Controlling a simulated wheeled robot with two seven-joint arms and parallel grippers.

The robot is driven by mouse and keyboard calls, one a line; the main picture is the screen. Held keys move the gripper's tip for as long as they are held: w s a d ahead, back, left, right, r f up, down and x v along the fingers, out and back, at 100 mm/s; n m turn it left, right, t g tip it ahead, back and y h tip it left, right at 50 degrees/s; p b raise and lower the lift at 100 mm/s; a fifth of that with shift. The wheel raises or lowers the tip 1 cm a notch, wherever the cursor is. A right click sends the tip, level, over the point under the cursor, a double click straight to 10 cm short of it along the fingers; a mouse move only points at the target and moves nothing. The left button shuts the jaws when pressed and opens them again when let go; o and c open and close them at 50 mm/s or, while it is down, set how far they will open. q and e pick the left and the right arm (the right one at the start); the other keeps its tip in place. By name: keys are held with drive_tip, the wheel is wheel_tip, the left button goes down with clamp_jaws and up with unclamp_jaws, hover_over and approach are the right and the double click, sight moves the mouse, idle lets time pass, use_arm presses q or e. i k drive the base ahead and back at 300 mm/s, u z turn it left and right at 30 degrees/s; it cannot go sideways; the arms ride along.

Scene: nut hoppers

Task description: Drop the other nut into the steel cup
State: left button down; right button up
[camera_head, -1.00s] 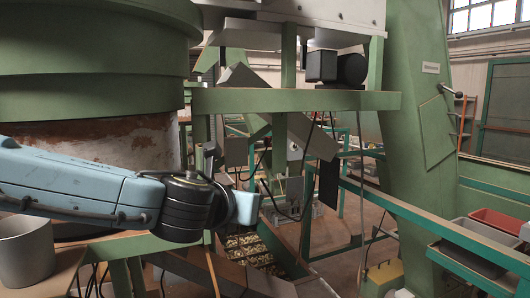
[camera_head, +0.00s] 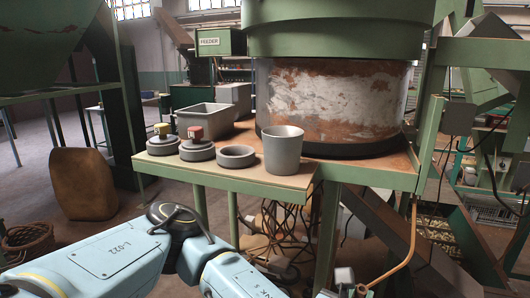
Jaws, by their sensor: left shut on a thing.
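The steel cup (camera_head: 284,150), plain grey and tapered, stands upright on the right part of a light shelf; its inside is hidden from this angle. To its left, an empty grey ring (camera_head: 237,157) and two round grey holders sit in a row. One holder carries a red-topped piece (camera_head: 196,132), the other a yellow-topped piece (camera_head: 161,130). My left arm comes in low, and its gripper (camera_head: 345,284) is at the bottom edge, below and right of the cup. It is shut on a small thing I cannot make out. My right gripper is out of view.
A grey bin (camera_head: 205,118) stands at the back left of the shelf (camera_head: 227,178). A large rusty-white drum with a green rim (camera_head: 335,100) rises behind the cup. A green post and a bent orange tube (camera_head: 411,245) stand on the right. Cables hang below the shelf.

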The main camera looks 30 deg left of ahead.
sight(276, 166)
drive_tip(key=u, duration=0.85)
drive_tip(key=i, duration=0.15)
drive_tip(key=u, duration=0.15)
